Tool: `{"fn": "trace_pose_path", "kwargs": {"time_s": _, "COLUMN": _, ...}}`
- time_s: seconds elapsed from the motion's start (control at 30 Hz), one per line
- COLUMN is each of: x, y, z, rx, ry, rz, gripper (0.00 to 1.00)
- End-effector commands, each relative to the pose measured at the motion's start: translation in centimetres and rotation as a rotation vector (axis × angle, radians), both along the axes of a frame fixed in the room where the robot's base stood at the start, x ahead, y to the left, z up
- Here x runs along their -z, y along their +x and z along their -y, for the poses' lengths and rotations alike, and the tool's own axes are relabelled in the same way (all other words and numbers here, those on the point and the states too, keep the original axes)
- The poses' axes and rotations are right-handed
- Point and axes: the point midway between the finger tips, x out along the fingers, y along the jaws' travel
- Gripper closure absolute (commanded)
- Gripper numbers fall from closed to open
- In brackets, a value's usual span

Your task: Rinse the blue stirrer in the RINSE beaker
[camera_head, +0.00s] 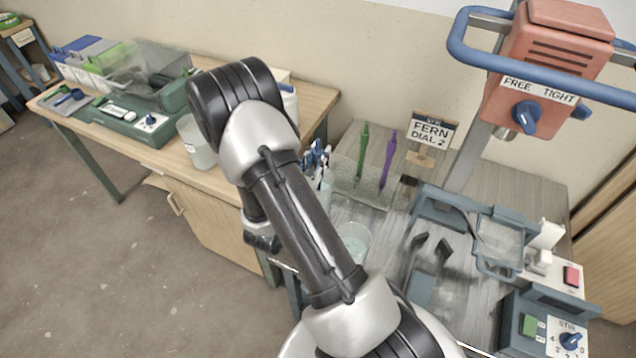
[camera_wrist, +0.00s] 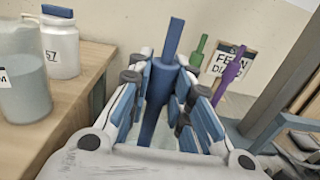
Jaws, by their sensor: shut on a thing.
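My gripper (camera_wrist: 160,110) is shut on the blue stirrer (camera_wrist: 161,88), whose shaft stands upright between the fingers in the wrist view. In the head view my gripper (camera_head: 318,165) is partly hidden behind my arm, near the left edge of the grey bench. The stirrer's lower end is hidden in both views. A clear beaker (camera_head: 354,238) with pale liquid stands on the grey bench, right of my forearm. No RINSE label is readable on it. A cloudy beaker (camera_head: 197,142) stands on the wooden table, and it also shows in the wrist view (camera_wrist: 25,95).
A green stirrer (camera_head: 362,160) and a purple stirrer (camera_head: 388,160) stand upright in a clear holder. The sign FERN DIAL 2 (camera_head: 431,131) is behind them. A lidded white jar (camera_wrist: 62,50) is near the cloudy beaker. A red mixer head (camera_head: 550,60) and blue rail stand right.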

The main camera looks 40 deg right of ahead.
Motion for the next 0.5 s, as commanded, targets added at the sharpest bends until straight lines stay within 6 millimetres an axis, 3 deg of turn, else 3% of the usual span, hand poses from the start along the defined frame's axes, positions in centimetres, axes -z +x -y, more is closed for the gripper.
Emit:
{"fn": "trace_pose_path", "kwargs": {"time_s": 0.17, "x": 1.65, "y": 0.0, "z": 0.01, "rx": 0.0, "ry": -0.001, "rz": 0.0, "gripper": 1.0}}
{"fn": "trace_pose_path", "kwargs": {"time_s": 0.5, "x": 1.56, "y": 0.01, "z": 0.02, "rx": 0.0, "ry": -0.001, "rz": 0.0, "gripper": 1.0}}
